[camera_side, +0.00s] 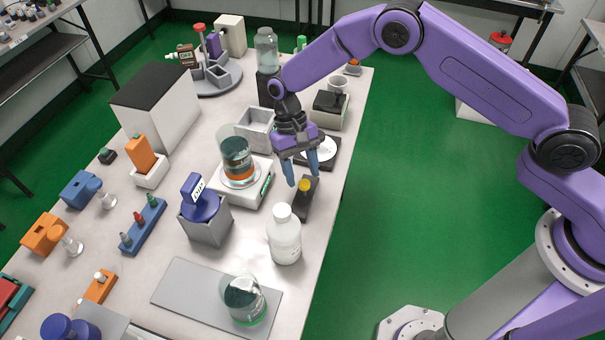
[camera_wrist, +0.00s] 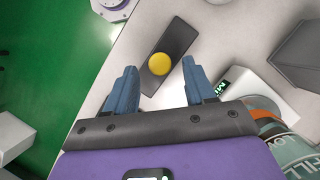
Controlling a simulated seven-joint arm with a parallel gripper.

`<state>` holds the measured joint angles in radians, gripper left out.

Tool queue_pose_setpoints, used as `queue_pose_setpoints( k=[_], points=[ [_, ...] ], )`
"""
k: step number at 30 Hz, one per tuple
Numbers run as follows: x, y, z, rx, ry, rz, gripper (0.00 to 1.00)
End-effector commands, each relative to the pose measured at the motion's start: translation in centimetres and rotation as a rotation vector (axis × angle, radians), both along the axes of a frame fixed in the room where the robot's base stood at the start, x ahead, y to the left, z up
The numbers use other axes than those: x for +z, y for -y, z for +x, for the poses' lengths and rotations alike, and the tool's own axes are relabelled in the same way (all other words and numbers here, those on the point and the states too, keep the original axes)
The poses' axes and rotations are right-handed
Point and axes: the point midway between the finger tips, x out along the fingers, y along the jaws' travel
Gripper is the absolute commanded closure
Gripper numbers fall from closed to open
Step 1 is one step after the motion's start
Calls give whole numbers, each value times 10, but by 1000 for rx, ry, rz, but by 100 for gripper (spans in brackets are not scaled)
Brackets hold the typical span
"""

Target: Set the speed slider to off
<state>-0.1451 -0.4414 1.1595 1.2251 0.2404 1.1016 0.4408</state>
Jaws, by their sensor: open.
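The speed slider is a narrow dark box (camera_side: 303,205) with a round yellow knob (camera_side: 305,185) on top, near the table's right edge. In the wrist view the dark box (camera_wrist: 178,38) lies at a slant and the yellow knob (camera_wrist: 159,66) is near its lower end. No off marking is legible on it. My gripper (camera_side: 302,177) is open and points down over the knob. In the wrist view its blue fingers (camera_wrist: 157,79) are on either side of the knob, with nothing held. I cannot tell whether a finger touches it.
A white bottle (camera_side: 284,238) stands just in front of the slider. A white scale (camera_side: 245,192) bearing a beaker of dark liquid (camera_side: 236,158) is to the left. A dark-based device with a white disc (camera_side: 318,150) is behind. Green floor (camera_side: 420,200) lies beyond the table's right edge.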

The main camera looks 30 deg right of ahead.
Motion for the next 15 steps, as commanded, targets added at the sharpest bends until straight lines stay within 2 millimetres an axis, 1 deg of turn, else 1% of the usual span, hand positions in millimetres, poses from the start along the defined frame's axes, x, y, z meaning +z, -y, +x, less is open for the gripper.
queue_pose_setpoints(
  k=[1, 6, 14, 15],
  points=[
    [-5, 0, -2, 0, -1, -1, 46],
    [-13, 0, -6, 1, 1, -1, 46],
    [-14, 0, -6, 1, 1, 0, 46],
    [-14, 0, -6, 1, 1, 0, 49]
  ],
)
